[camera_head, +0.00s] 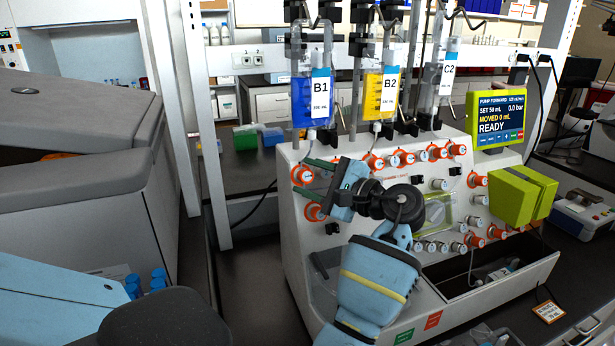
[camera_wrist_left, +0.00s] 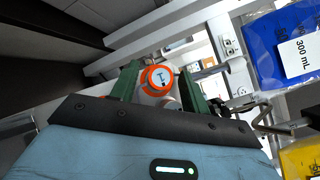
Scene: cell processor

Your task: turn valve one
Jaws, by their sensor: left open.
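My left gripper (camera_head: 306,178) is at the left end of the white cell processor (camera_head: 298,240), with its two green fingers pointing left. The fingers are open around an orange-ringed valve (camera_head: 301,174) at the panel's upper left. No valve number is readable. Another orange valve (camera_head: 314,212) is just below the gripper. My right gripper is not in view.
Bags B1 (camera_head: 312,100), B2 (camera_head: 381,95) and C2 (camera_head: 436,80) hang above the panel. More orange and white valves line it to the right. A display (camera_head: 498,118) reads READY. A yellow-green block (camera_head: 521,194) projects at the right. A grey machine (camera_head: 75,150) stands left.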

